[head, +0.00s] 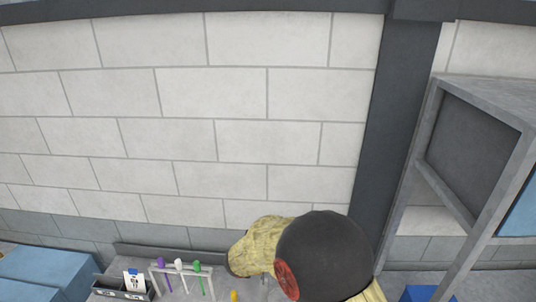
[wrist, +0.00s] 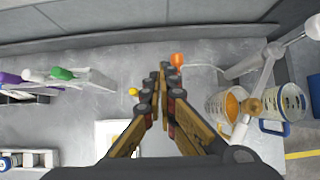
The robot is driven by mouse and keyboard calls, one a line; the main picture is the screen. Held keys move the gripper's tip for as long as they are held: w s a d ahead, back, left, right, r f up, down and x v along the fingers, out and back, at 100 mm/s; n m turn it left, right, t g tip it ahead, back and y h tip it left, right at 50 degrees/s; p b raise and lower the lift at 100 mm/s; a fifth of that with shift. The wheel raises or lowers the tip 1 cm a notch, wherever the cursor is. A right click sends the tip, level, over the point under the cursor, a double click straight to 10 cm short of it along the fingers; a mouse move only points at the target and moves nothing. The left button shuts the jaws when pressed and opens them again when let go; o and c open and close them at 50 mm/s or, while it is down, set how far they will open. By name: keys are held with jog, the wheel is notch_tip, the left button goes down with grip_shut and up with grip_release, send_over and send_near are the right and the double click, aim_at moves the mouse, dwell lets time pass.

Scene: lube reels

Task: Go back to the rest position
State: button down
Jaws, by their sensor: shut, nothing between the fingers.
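My gripper (wrist: 160,75) shows in the wrist view, with its two fingers drawn together and nothing between the tips. It hangs above a grey bench top (wrist: 85,125). In the head view my arm in a yellowish cover rises at the bottom, right of the middle, and the gripper itself is not visible there.
A rack with purple, white and green-topped items (head: 180,265) stands left of my arm, beside a dark box (head: 122,288). A grey shelf frame (head: 428,165) stands at right. The wrist view shows clear containers (wrist: 285,103) at right and an orange knob (wrist: 177,60).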

jog(key=s+d+m+g+h+b, duration=0.4)
jog(key=s+d+m+b, duration=0.6)
jog(key=s+d+m, duration=1.1)
jog(key=s+d+f+m+t+y+b, duration=0.1)
jog(key=s+m+b, duration=0.5)
jog(key=b, duration=0.6)
jog(key=s+d+f+m+t+y+b, duration=0.1)
jog(key=s+d+f+m+y+b, duration=0.2)
jog(key=b, duration=1)
jog(key=s+d+f+m, duration=0.1)
jog(key=s+f+m, duration=0.2)
jog(key=s+m, duration=0.1)
jog(key=shift+s+d+f+m+y, duration=0.25)
jog(key=shift+d+m+y, duration=0.1)
jog(key=shift+m, duration=0.25)
